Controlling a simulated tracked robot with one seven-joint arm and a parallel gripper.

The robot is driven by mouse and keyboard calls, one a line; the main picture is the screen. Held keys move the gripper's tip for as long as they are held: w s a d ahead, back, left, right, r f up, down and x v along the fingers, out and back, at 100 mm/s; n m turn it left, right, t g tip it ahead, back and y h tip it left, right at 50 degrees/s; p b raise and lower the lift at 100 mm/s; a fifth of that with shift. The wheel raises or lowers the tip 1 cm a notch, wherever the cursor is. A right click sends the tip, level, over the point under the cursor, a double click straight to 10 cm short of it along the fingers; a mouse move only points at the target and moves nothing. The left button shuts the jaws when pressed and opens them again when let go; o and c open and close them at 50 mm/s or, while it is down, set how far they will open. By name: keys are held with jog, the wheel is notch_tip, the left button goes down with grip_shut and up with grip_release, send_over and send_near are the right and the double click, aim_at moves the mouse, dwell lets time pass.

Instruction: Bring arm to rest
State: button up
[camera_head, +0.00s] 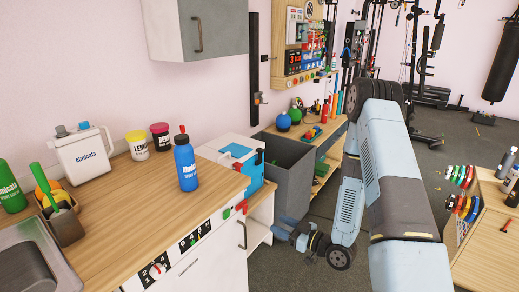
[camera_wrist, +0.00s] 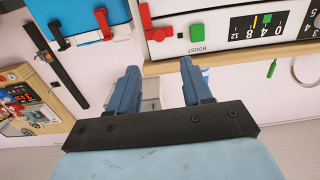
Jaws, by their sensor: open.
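My arm (camera_head: 362,190) is pale blue and grey. It is folded, rising at the right of the head view and bending down toward the counter. My gripper (camera_head: 284,228) is low beside the front right of the counter, partly small and hard to make out there. In the wrist view my gripper (camera_wrist: 160,82) shows two blue fingers standing apart, with nothing held between them. Beyond the fingers are a white surface and a wooden edge (camera_wrist: 235,57).
A wooden counter (camera_head: 120,215) carries a blue bottle (camera_head: 186,165), two tubs and a white container (camera_head: 85,152). A grey bin (camera_head: 288,172) stands behind my gripper. Dark floor is open further back.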

jog(key=w+d+r+g+h, duration=0.1)
jog(key=w+d+r+h, duration=0.55)
jog(key=r, duration=0.25)
jog(key=s+d+r+m+h, duration=0.2)
jog(key=d+r+m+h, duration=0.35)
jog(key=r, duration=0.85)
jog(key=s+r+m+g, duration=0.1)
jog(key=s+r, duration=0.3)
jog(key=s, duration=0.5)
jog(key=s+r+m+g+h, duration=0.1)
jog(key=s+r+m+g, duration=0.1)
jog(key=s+r, duration=0.3)
jog(key=s+r+m+g+h, duration=0.1)
jog(key=s+r, duration=0.4)
jog(key=s, duration=0.8)
jog(key=shift+d+r+m, duration=0.15)
jog(key=shift+d+m, duration=0.15)
jog(key=shift+m, duration=0.25)
